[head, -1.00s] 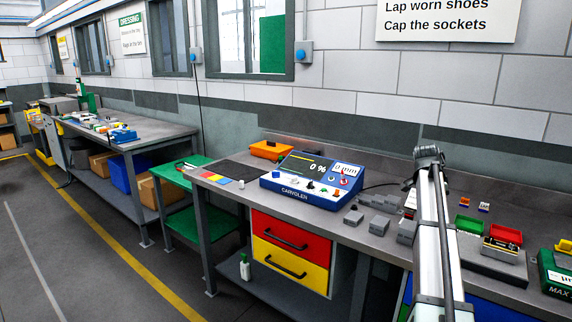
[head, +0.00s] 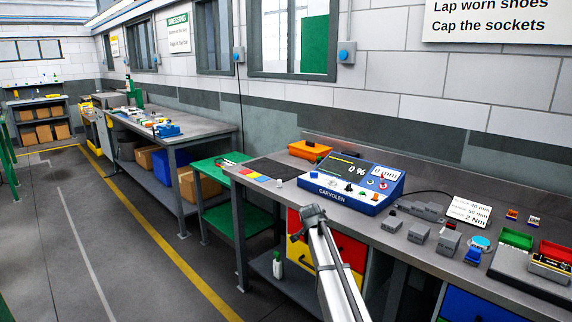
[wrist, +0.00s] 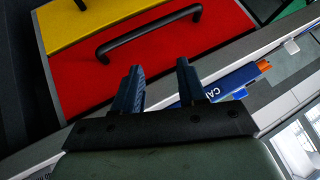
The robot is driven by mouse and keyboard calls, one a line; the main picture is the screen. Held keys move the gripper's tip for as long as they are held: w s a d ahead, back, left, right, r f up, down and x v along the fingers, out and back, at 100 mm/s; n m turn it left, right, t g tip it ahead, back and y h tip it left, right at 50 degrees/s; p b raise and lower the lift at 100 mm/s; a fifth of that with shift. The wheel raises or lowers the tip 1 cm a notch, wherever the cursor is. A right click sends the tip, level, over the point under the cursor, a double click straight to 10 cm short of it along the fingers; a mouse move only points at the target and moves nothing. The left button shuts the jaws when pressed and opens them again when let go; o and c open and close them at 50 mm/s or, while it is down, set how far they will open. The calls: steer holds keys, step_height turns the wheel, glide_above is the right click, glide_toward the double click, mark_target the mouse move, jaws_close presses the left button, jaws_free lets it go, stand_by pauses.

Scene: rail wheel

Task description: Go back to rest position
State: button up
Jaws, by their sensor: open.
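My gripper (wrist: 160,90) shows in the wrist view with its two dark fingers apart and nothing between them. Past the fingers are the red drawer (wrist: 150,75) with its black handle and the yellow drawer (wrist: 85,28). In the head view my arm reaches up from the bottom edge, and its far end stands in front of the red drawer (head: 347,249) and yellow drawer (head: 298,252), by the bench's front edge. The fingers cannot be made out there.
The grey workbench (head: 405,222) holds a blue console (head: 345,185), grey blocks (head: 418,232), a white card (head: 470,211), a green tray (head: 516,239) and a red tray (head: 556,252). A green side table (head: 215,172) stands left. The floor (head: 120,240) is clear further left.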

steer(key=s+d+f+n+g, duration=0.2)
steer(key=s+f+g, duration=0.2)
steer(key=s+f, duration=1.25)
steer(key=s+d+f+n+g, duration=0.25)
steer(key=s+f, duration=1.05)
steer(key=f, duration=0.7)
steer(key=s+f+n+g+y, duration=0.1)
steer(key=s+f+g, duration=0.3)
steer(key=s, duration=1.6)
steer(key=s+d+f+n+g+y, duration=0.1)
steer(key=s+f+n+g, duration=0.2)
steer(key=s, duration=1.8)
step_height(320, 180, down, 4)
steer(key=shift+f+g, duration=0.25)
steer(key=shift+g, duration=0.6)
